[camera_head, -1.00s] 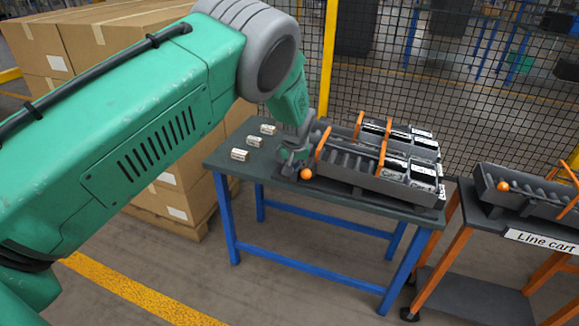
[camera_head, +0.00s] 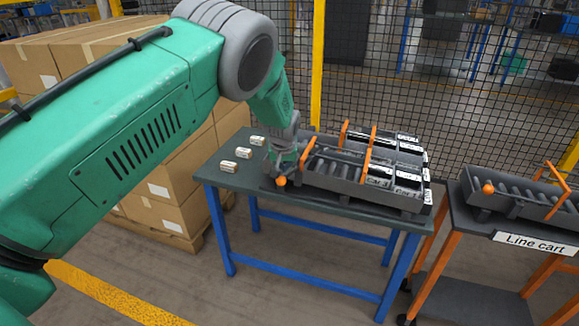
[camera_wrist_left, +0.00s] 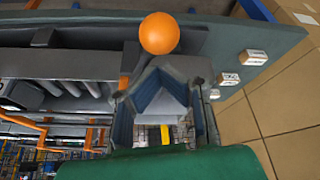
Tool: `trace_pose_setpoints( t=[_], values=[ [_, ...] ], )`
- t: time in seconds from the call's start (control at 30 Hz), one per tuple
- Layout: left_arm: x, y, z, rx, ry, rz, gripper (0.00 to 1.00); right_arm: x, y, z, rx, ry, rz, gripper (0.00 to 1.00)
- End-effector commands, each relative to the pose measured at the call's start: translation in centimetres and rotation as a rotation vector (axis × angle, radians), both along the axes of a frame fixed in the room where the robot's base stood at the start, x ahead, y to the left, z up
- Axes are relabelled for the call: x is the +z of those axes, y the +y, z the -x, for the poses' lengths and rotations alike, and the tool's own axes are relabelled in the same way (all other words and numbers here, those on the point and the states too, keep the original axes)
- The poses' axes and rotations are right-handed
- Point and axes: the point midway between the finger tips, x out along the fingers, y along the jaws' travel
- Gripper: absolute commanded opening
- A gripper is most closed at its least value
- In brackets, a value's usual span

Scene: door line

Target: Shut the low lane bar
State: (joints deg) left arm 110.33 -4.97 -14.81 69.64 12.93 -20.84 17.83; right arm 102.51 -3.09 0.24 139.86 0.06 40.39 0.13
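A grey lane rack (camera_head: 335,178) lies on the bench and carries several upright orange bars. The front-left orange bar (camera_head: 308,150) stands tilted beside my gripper. An orange ball (camera_head: 281,181) is at the rack's left end; the same orange ball is at the top of the left wrist view (camera_wrist_left: 159,33). My left gripper (camera_head: 283,164) is low over this end, beside the ball. In the wrist view its fingers (camera_wrist_left: 158,88) are spread with nothing clearly between them. The ball is just beyond the fingertips. Which bar is the low one is unclear. My right gripper is not in view.
Small white labelled blocks (camera_head: 229,167) lie on the bench's left. Black-and-white boxes (camera_head: 408,185) fill the rack's right end. A line cart (camera_head: 530,240) with a similar rack stands at right. Cartons (camera_head: 160,200) are stacked at left; a mesh fence (camera_head: 400,100) is behind.

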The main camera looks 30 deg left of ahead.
Motion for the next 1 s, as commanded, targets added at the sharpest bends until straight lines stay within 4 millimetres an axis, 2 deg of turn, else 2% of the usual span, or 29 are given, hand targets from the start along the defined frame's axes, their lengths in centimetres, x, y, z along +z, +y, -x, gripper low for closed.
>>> trace_pose_setpoints(
  t=[0.3,0.43,0.6,0.77,0.83,0.93,1.0],
  values=[
    [6.8,-2.1,1.6,-0.001,-0.019,-0.002,0.00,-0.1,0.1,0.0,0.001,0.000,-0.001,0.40],
    [8.6,-3.1,1.8,-0.003,-0.018,-0.006,0.00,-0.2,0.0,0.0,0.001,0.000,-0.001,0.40],
    [9.7,-3.7,2.0,-0.002,-0.016,-0.006,0.00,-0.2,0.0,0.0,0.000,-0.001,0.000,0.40],
    [9.9,-3.4,2.2,-0.002,-0.017,-0.002,0.00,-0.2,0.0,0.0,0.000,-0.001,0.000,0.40],
    [9.2,-3.2,2.6,-0.003,-0.012,0.000,0.00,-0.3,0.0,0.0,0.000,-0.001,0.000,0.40],
    [6.3,-2.7,4.2,-0.017,0.012,-0.004,0.00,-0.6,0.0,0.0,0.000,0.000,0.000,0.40],
    [2.9,-2.5,6.3,-0.039,0.042,-0.014,0.00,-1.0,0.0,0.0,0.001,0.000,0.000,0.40]
  ],
)
